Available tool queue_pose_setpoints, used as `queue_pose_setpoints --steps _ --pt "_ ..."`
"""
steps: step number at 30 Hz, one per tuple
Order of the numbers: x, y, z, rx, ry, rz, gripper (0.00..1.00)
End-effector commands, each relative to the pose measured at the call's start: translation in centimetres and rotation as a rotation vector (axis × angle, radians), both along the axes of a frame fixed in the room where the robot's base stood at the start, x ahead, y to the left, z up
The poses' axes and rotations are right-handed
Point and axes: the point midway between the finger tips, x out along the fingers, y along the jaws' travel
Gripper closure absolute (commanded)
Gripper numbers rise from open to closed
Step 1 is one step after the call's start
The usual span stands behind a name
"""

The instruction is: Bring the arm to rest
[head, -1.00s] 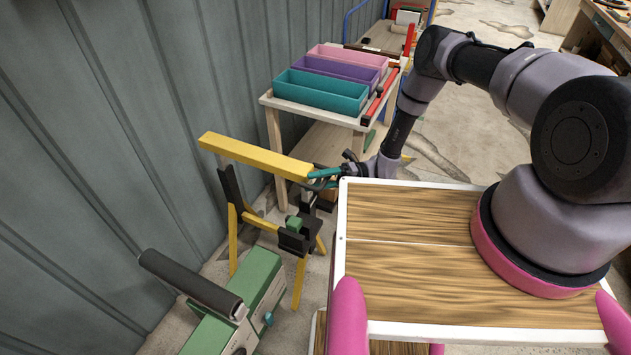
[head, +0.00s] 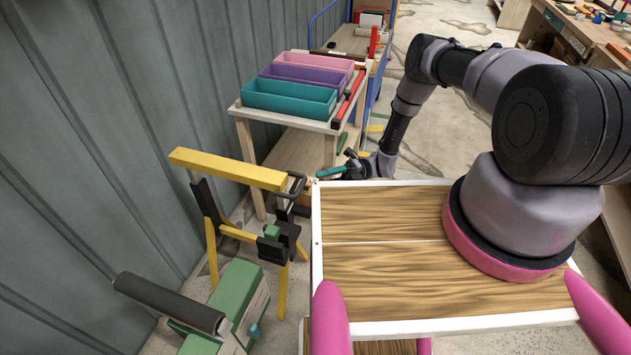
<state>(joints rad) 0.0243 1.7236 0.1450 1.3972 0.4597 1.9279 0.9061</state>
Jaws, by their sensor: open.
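My arm reaches from its pink-ringed mount on my wooden deck toward the back left, then bends down past the deck's far edge. My gripper (head: 333,172) is at the deck's far left corner, with teal fingers pointing left. It looks empty, and its fingertips are small in the view. A yellow beam (head: 228,168) rests on a yellow and black stand (head: 240,232) to the left of my gripper. A dark handle-like loop (head: 294,186) is at the beam's right end, with a gap between it and my gripper.
A small cart with teal (head: 288,98), purple (head: 305,78) and pink (head: 315,66) bins stands behind my gripper. A green machine with a black roller (head: 168,302) is at the front left. A corrugated wall (head: 90,150) closes the left side. A workbench (head: 570,30) is at the far right.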

Motion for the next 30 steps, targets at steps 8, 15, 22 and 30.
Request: queue_pose_setpoints --steps 8,15,22,30 --pt "0.0 0.0 0.0 0.0 0.0 0.0 0.5" --pt "0.5 -0.1 0.7 -0.002 -0.027 0.007 0.5" --pt "4.2 -1.3 7.5 -0.021 -0.281 0.084 0.5" --pt "7.5 -3.8 18.8 -0.052 -0.698 0.224 0.5"
